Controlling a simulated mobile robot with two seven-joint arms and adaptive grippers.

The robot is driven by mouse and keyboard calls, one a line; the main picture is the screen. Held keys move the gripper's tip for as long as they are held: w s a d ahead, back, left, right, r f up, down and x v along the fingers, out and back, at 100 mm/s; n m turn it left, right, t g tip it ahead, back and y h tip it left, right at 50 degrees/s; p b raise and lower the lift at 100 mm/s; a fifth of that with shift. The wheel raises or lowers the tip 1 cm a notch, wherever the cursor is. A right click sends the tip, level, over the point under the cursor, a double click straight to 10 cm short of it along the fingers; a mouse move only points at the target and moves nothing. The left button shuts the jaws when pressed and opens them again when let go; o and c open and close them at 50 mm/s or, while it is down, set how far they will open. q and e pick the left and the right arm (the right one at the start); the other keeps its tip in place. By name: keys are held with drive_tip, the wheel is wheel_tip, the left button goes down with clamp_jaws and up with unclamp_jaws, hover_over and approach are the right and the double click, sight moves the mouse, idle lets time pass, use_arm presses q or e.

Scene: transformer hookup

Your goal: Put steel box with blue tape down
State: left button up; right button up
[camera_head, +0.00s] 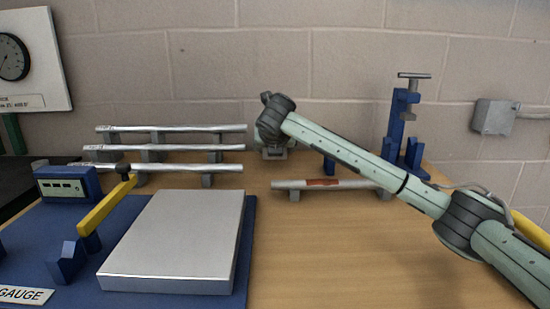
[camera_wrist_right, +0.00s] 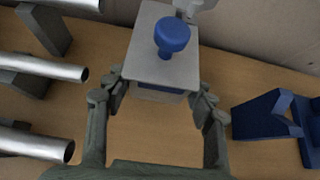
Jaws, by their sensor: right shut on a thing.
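The steel box (camera_wrist_right: 140,68) is in the right wrist view, a grey box with a round blue knob (camera_wrist_right: 173,36) on top. A blue band, likely the tape, shows low on its near side. My right gripper (camera_wrist_right: 160,97) has its two fingers on either side of the box and is shut on it. In the head view my right arm reaches to the back of the table, and its wrist mostly hides the gripper and box. I cannot tell whether the box touches the table. My left gripper is not in view.
Several silver rods (camera_head: 190,148) lie on grey supports to the left. A rod with a red-brown band (camera_head: 322,183) lies in front of my right wrist. A blue clamp stand (camera_head: 398,125) stands right. A steel plate (camera_head: 180,235) sits front left. The front middle table (camera_head: 310,260) is clear.

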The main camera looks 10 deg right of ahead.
wheel_tip(320, 180, down, 2)
drive_tip(key=shift+f, duration=0.4)
drive_tip(key=o, duration=1.3)
drive_tip(key=shift+f, duration=0.1)
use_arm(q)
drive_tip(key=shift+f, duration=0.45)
use_arm(e)
drive_tip(key=shift+s+a+r, duration=0.1)
drive_tip(key=shift+s+r, duration=0.2)
drive_tip(key=shift+s, duration=0.05)
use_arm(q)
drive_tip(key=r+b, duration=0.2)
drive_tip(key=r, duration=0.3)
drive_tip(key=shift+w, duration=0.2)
use_arm(e)
drive_tip(key=v, duration=1.1)
drive_tip(key=shift+r, duration=0.1)
